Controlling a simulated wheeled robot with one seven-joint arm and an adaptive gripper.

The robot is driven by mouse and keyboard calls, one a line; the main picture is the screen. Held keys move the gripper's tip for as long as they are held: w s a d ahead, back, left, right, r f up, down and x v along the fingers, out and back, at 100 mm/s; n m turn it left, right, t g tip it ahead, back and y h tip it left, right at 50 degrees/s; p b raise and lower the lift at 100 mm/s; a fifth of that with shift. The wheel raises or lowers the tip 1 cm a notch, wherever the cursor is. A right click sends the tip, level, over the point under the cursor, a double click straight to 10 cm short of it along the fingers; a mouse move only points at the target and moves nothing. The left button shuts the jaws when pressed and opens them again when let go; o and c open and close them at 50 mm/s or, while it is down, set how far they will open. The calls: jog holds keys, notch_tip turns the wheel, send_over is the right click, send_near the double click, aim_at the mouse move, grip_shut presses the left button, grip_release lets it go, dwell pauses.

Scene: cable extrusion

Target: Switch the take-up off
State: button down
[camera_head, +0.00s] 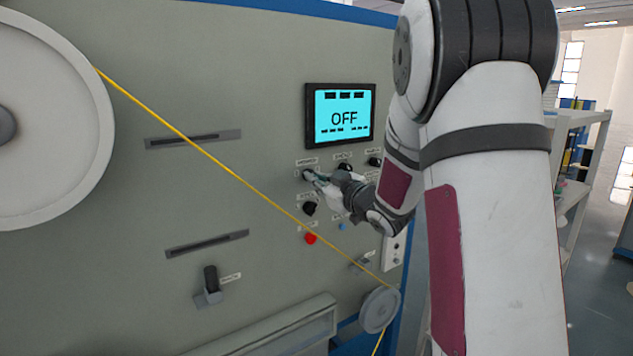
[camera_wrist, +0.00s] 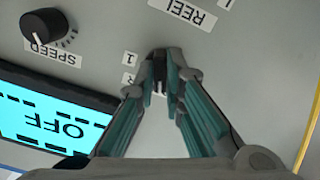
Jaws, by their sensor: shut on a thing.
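The grey machine panel (camera_head: 255,110) carries a display (camera_head: 342,115) with a cyan screen reading OFF; the screen also shows in the wrist view (camera_wrist: 55,125). My gripper (camera_head: 313,176) reaches the panel below the display's left side. In the wrist view my gripper (camera_wrist: 160,78) is shut on a small black selector knob (camera_wrist: 159,57), one finger on each side. The knob sits beside a label reading REEL (camera_wrist: 182,11) and small position labels. The fingers hide part of the knob, so its exact setting is hard to tell.
A black SPEED knob (camera_wrist: 43,25) is nearby in the wrist view. Another black knob (camera_head: 309,208) and a red button (camera_head: 310,238) lie below my gripper. A yellow cable (camera_head: 235,175) runs diagonally from the large reel (camera_head: 50,125) to a small pulley (camera_head: 379,310).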

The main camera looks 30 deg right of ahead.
jog(key=shift+n+b, duration=0.55)
jog(key=shift+n, duration=1.65)
jog(key=c, duration=1.7)
grip_release()
jog(key=shift+s, duration=0.15)
jog(key=s, duration=1.1)
jog(key=shift+s+d, duration=0.25)
jog(key=shift+s, duration=0.1)
